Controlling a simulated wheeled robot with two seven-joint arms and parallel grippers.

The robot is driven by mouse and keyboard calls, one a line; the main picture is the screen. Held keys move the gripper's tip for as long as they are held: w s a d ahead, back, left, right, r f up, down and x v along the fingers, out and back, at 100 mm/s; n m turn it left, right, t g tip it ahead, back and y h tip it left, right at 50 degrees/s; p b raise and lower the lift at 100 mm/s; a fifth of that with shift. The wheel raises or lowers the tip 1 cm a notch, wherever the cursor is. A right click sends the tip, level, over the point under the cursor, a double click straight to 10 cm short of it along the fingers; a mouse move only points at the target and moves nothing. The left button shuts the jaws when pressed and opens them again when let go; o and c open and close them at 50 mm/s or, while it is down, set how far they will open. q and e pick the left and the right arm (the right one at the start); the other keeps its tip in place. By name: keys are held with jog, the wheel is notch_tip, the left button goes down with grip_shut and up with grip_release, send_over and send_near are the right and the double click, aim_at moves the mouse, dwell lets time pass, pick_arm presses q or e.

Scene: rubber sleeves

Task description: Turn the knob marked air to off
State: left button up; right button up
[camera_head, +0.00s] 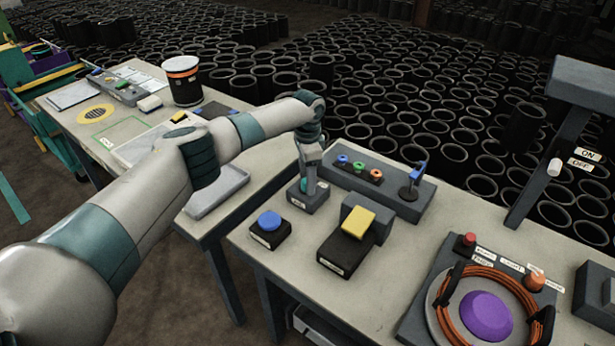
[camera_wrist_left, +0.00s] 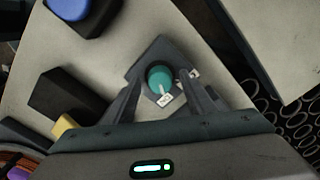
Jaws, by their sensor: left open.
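A round teal knob (camera_wrist_left: 160,79) sits on a dark grey box in the left wrist view. The same box (camera_head: 307,200) stands near the left end of the workbench in the head view, where my gripper mostly hides the knob. My left gripper (camera_head: 312,182) points down over this box. In the left wrist view its open fingers (camera_wrist_left: 161,84) are on either side of the knob, with nothing clearly held. I cannot tell whether they touch it. My right gripper is out of view.
A blue button box (camera_head: 269,228), a yellow-topped pedal (camera_head: 357,222) and a panel with coloured buttons (camera_head: 359,170) stand close by. An orange coil with a purple centre (camera_head: 485,315) lies to the right. A post carries ON and OFF labels (camera_head: 583,158).

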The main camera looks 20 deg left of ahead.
pick_arm(q)
jog(key=shift+c, duration=0.3)
jog(key=c, duration=1)
jog(key=shift+r+n+p, duration=0.15)
jog(key=shift+n+p, duration=0.6)
jog(key=shift+n, duration=0.15)
jog(key=n+p, duration=0.2)
jog(key=n, duration=0.2)
jog(key=shift+p, duration=0.35)
jog(key=n+p, duration=0.1)
jog(key=n, duration=0.1)
jog(key=shift+d+n+p, duration=0.1)
jog(key=shift+n+p, duration=0.2)
jog(key=shift+n, duration=0.1)
jog(key=shift+w+n+p, duration=0.1)
jog(key=shift+n+p, duration=0.7)
jog(key=shift+n, duration=0.8)
